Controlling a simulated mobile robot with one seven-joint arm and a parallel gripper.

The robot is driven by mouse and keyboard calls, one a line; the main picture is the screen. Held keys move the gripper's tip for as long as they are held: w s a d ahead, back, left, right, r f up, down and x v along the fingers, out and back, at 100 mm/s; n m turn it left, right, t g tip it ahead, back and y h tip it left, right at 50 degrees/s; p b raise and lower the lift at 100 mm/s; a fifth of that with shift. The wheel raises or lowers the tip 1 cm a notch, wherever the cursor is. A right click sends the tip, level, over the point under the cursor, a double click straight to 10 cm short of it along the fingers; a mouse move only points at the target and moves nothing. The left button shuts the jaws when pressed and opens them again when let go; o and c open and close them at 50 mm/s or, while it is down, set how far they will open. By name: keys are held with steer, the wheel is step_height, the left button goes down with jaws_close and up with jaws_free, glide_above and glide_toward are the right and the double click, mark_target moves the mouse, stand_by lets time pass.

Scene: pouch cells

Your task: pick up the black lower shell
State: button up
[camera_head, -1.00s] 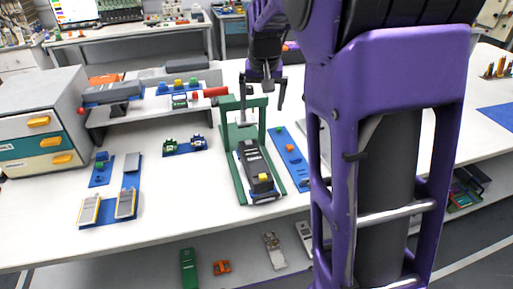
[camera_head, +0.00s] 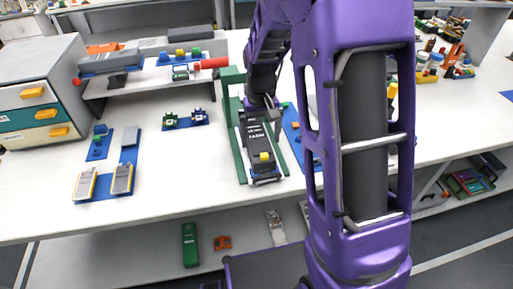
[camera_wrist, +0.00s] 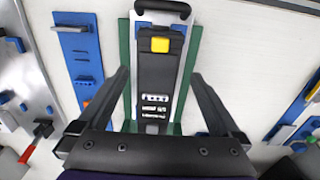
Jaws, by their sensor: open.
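A long black shell-like body (camera_head: 257,137) with a yellow block at its near end lies in a green frame (camera_head: 240,160) on the white table. I cannot tell for sure that it is the black lower shell. In the wrist view, the black body (camera_wrist: 156,95) shows pale lettering and pale edges, with the yellow block at the top. My gripper (camera_head: 263,113) is over its far part, pointing down. In the wrist view, my gripper's (camera_wrist: 160,76) two dark fingers stand apart on either side of the body. Contact is not clear.
The frame's green posts stand close to my gripper. A blue strip (camera_wrist: 80,60) lies beside the frame. A grey drawer cabinet (camera_head: 38,90) and a raised shelf with parts (camera_head: 150,85) stand left. Bare table (camera_head: 180,165) lies left of the frame.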

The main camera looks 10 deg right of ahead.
mark_target(262, 150)
step_height(262, 150, down, 2)
steer(key=shift+s+d+f+b, duration=0.15)
steer(key=shift+f+b, duration=0.1)
steer(key=shift+f, duration=1.15)
steer(key=shift+s+f+b, duration=0.15)
steer(key=shift+f+b, duration=0.05)
steer(key=shift+f, duration=1.15)
steer(key=shift+r, duration=0.1)
steer(key=c, duration=1.2)
steer(key=shift+r, duration=0.1)
steer(key=shift+c, duration=0.2)
step_height(262, 150, up, 28)
steer(key=p, duration=0.3)
steer(key=shift+p, duration=0.35)
